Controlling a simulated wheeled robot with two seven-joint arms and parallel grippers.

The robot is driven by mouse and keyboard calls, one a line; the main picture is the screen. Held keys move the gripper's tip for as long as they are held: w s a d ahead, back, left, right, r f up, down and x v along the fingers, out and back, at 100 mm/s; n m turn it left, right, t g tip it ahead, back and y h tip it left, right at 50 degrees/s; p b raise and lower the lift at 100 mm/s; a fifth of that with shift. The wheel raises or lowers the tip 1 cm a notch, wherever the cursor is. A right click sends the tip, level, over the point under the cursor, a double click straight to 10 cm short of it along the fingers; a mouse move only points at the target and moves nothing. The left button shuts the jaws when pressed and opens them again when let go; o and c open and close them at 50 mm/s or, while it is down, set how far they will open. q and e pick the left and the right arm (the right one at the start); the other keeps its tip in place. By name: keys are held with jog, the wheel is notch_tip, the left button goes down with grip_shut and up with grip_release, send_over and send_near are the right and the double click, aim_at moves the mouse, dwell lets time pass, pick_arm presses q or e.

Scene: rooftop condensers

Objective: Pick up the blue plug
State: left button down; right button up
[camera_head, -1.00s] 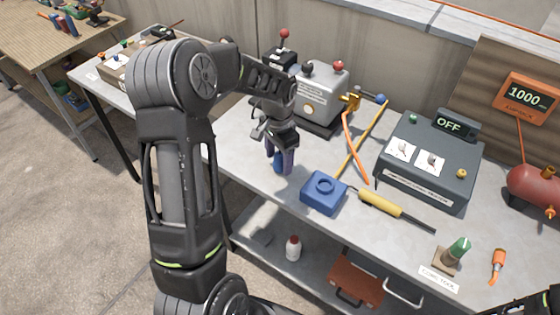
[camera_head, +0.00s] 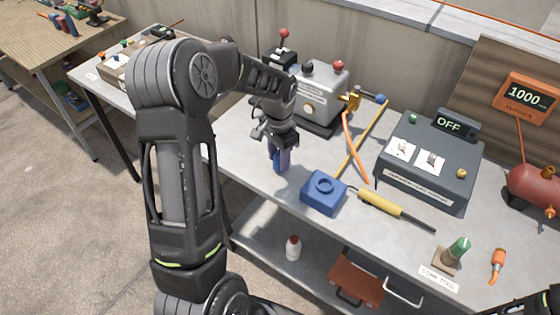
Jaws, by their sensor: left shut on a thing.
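The blue plug (camera_head: 276,157) shows as a small patch of blue between the fingers of my left gripper (camera_head: 281,164). The gripper points down over the grey workbench (camera_head: 236,151), left of the blue square block, and is shut on the plug. The fingers hide most of the plug. Whether it touches the bench top cannot be told.
The blue block (camera_head: 324,194) with a round socket is just right of the gripper. A grey lever box (camera_head: 322,92) stands behind. A yellow-handled tool (camera_head: 382,204) and an orange hose (camera_head: 354,150) lie right, by a dark switch box (camera_head: 428,165).

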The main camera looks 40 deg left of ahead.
dwell(0.3)
pick_arm(q)
notch_tip(320, 180, up, 10)
jog(key=shift+f+b, duration=0.15)
jog(key=shift+b, duration=0.5)
jog(key=shift+r, duration=0.2)
pick_arm(e)
jog(key=shift+w+f, duration=0.1)
jog(key=shift+f, duration=0.5)
pick_arm(q)
jog(key=shift+r, duration=0.1)
pick_arm(e)
jog(key=shift+r, duration=0.1)
